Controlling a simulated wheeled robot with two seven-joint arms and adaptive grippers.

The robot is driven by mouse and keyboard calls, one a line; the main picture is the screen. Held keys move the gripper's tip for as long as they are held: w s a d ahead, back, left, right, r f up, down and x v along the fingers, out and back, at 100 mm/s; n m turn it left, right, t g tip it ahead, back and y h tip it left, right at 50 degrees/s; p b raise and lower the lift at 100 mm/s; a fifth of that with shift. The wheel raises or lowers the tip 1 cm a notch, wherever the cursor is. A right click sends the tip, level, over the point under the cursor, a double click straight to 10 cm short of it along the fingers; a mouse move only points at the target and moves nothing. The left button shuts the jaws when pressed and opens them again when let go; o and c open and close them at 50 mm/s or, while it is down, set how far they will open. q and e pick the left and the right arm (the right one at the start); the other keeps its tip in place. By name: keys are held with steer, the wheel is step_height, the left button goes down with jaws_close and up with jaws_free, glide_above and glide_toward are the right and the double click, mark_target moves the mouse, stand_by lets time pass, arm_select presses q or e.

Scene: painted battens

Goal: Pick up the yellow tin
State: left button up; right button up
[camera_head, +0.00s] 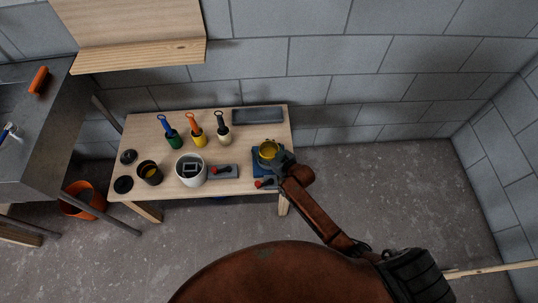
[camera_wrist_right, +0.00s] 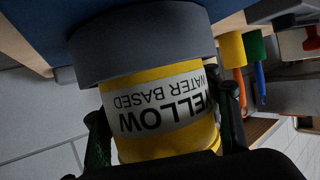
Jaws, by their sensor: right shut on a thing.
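The yellow tin (camera_head: 268,150) is near the right end of the wooden table, over a blue base. In the right wrist view the tin (camera_wrist_right: 160,115) is large, with a white label reading "YELLOW WATER BASED" upside down. My right gripper (camera_head: 283,160) is shut on the tin; in the wrist view its dark fingers (camera_wrist_right: 165,135) lie on both sides of it. A round grey piece (camera_wrist_right: 140,42) meets the tin's lower end in that view. I cannot tell whether the tin rests on it or is lifted. My left gripper is not in view.
The table (camera_head: 140,128) also holds several coloured brush-like tools (camera_head: 197,136), a white bucket (camera_head: 183,178), a dark open tin (camera_head: 150,173), a grey tray (camera_head: 258,116) and a red-handled item (camera_head: 221,170). A wooden shelf (camera_head: 140,55) hangs behind. An orange bucket (camera_head: 85,200) stands on the floor.

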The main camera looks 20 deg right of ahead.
steer(key=c, duration=0.6)
steer(key=shift+c, duration=0.2)
steer(key=shift+d, duration=0.1)
steer(key=shift+c, duration=0.9)
